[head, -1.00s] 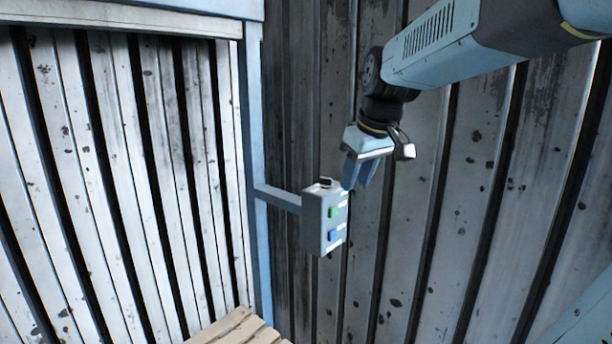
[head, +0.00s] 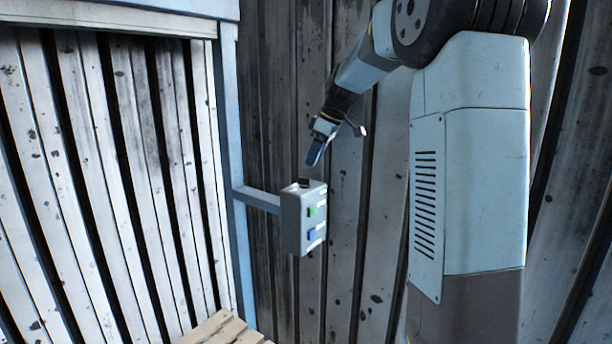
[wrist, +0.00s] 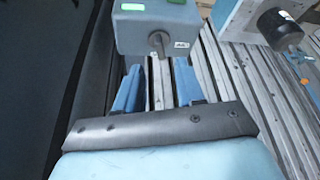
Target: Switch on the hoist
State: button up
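A grey control box (head: 292,222) hangs on a blue side arm in the head view. Its right face carries a green button (head: 311,211) and a blue button (head: 315,234). A dark switch (head: 305,183) sits on its top. My gripper (head: 314,160) is just above the box, pointing down. In the wrist view the box (wrist: 157,32) is ahead of my gripper (wrist: 159,68), whose two blue fingers are apart with nothing between them. A dark shaft with a knob (wrist: 157,42) sticks out of the box toward the gap between the fingers, next to a white label (wrist: 181,44).
The blue post (head: 229,150) and side arm (head: 258,199) stand left of the box. A ribbed metal wall (head: 340,250) is behind it. Wooden slats (head: 222,328) lie below. A black cylinder (wrist: 284,32) on a plate shows at the right in the wrist view.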

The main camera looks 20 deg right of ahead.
aim_at(305, 178)
jog(key=x, duration=0.6)
jog(key=shift+a+f, duration=0.15)
jog(key=shift+f, duration=0.1)
grip_shut()
